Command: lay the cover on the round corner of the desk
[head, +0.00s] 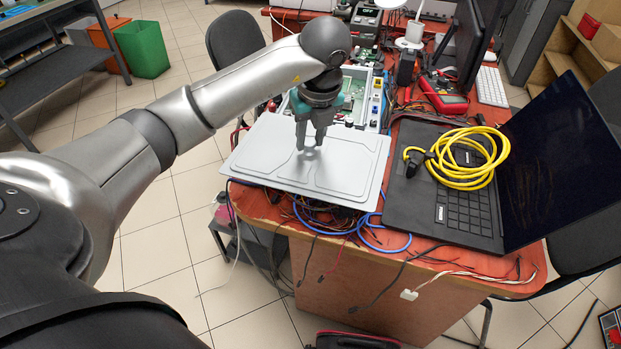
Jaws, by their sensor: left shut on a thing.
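The cover (345,172) is a flat light-grey panel with rounded corners and raised outlines. It lies over the left front corner of the red-topped desk (262,208), above a bundle of cables, and its left edge reaches past the desk's edge. Whether it rests on the cables or is held just above them I cannot tell. My left gripper (309,150) points down at the middle of the cover, its fingers shut on it. My right gripper is not in view.
An open black laptop (455,212) with a coiled yellow cable (462,160) on it stands right of the cover. An opened device with circuit boards (357,92) sits behind. Blue and black cables (375,235) hang over the front edge. A chair (235,42) stands behind left.

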